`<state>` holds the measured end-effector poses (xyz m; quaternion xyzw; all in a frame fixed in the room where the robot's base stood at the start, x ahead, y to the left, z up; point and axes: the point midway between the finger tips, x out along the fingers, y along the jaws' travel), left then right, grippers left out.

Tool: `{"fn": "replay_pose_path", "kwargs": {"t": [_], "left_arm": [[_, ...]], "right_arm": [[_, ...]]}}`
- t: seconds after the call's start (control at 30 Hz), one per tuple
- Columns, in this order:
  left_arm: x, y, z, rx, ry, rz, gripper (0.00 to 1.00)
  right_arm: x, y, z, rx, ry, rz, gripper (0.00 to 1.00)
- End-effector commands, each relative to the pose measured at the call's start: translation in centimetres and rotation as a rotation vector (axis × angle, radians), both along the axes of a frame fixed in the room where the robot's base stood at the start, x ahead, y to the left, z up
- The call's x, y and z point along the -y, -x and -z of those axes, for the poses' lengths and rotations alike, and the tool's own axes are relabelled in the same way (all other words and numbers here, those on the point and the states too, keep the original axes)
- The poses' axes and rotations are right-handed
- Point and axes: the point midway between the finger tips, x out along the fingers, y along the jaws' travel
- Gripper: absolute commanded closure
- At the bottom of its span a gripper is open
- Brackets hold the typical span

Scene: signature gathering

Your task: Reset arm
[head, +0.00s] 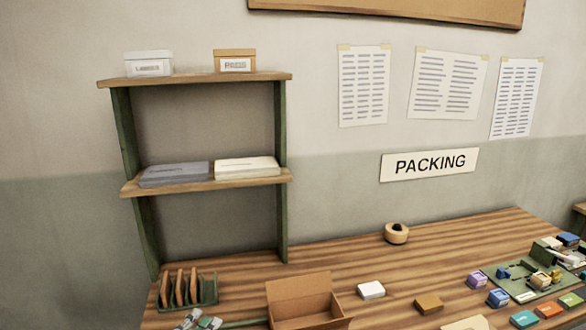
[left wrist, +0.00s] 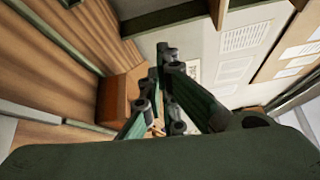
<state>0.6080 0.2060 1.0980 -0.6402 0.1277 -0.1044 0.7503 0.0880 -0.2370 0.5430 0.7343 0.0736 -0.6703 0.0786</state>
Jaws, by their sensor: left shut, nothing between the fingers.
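My left gripper (left wrist: 164,62) shows in the left wrist view with its green and grey fingers brought together, shut and with nothing held between them. In the head view, part of the left gripper (head: 198,321) shows at the bottom edge, just below the small rack and left of the open cardboard box. The rest of the left arm is cut off by the frame. My right gripper is in neither view.
The wooden table (head: 430,265) holds an open cardboard box (head: 303,300), a rack with brown dividers (head: 187,290), a white box (head: 371,290), a tape roll (head: 396,233) and several small coloured boxes at right. A shelf unit (head: 205,182) stands behind.

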Motion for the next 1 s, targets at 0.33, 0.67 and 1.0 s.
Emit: {"fn": "replay_pose_path", "kwargs": {"t": [0.33, 0.67, 1.0], "left_arm": [[-3.6, 14.7, 8.9, -0.606, 0.855, -0.765, 1.0], [-1.6, 26.7, 12.6, -0.99, 1.093, -1.09, 1.0], [0.3, 32.9, 15.5, -1.202, 1.16, -1.248, 1.0]], "right_arm": [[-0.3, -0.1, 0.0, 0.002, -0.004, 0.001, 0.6], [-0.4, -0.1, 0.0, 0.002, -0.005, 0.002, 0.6], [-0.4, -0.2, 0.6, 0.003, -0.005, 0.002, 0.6]]}}
